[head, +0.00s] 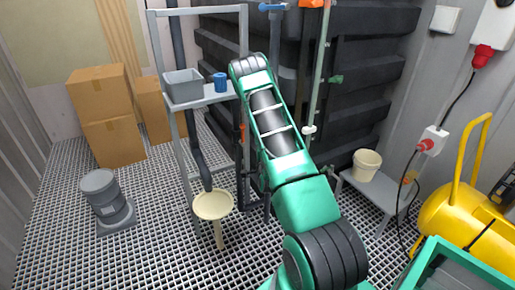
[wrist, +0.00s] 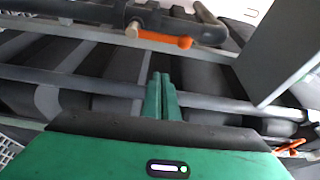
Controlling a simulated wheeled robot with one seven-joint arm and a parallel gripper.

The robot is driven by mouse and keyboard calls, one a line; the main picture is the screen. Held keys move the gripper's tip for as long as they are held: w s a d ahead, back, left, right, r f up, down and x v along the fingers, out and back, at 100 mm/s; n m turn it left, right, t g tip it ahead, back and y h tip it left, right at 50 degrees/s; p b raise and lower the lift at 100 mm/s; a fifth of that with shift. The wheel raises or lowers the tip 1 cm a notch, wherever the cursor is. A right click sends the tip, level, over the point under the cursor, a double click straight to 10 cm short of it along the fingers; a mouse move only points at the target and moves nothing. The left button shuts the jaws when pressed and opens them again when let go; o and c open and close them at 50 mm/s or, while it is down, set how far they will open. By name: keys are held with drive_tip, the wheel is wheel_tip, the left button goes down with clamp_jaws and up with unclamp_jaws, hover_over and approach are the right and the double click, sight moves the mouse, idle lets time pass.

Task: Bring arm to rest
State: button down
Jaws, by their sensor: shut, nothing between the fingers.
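My green arm reaches forward and up through the middle of the head view, toward the dark vessels. My gripper is hidden behind the arm there. In the wrist view my gripper (wrist: 161,98) shows as two green fingers close together, shut with nothing between them. It points at grey pipes and dark vessel bodies (wrist: 200,88). An orange valve handle (wrist: 165,40) on a dark pipe lies beyond the fingertips, toward the top. I cannot tell how far the fingers are from the pipes.
A grey shelf frame with a grey bin (head: 183,88) and a blue cup (head: 220,82) stands left of my arm. A cream funnel (head: 213,205) is below. A bucket (head: 366,165) and yellow machine (head: 450,225) are right. Boxes (head: 112,140) and a grey drum (head: 104,193) are left, with free grating between.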

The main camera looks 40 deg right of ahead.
drive_tip(key=shift+v, duration=1)
drive_tip(key=shift+w, duration=0.1)
drive_tip(key=w+a+r+n+g+y, duration=0.2)
drive_tip(key=w+a+r+n+y, duration=0.1)
drive_tip(key=r+n, duration=0.2)
drive_tip(key=s+a+r+n+g+y, duration=0.3)
drive_tip(key=s+a+r+n+g, duration=0.1)
drive_tip(key=s+r+n, duration=0.1)
drive_tip(key=s+a+r+n+g+y, duration=0.1)
drive_tip(key=s+a, duration=0.4)
drive_tip(key=s, duration=0.7)
drive_tip(key=s+a+r+n+g+y, duration=0.1)
drive_tip(key=s+a+r+n+g, duration=0.3)
drive_tip(key=s, duration=0.8)
drive_tip(key=s+a+r+n+g+y, duration=0.1)
drive_tip(key=s+a+r+g, duration=0.3)
drive_tip(key=s, duration=0.8)
wheel_tip(320, 180, up, 2)
drive_tip(key=shift+s+a+r+n+y, duration=0.15)
drive_tip(key=shift+a+n+y, duration=0.25)
drive_tip(key=shift+a+n, duration=0.5)
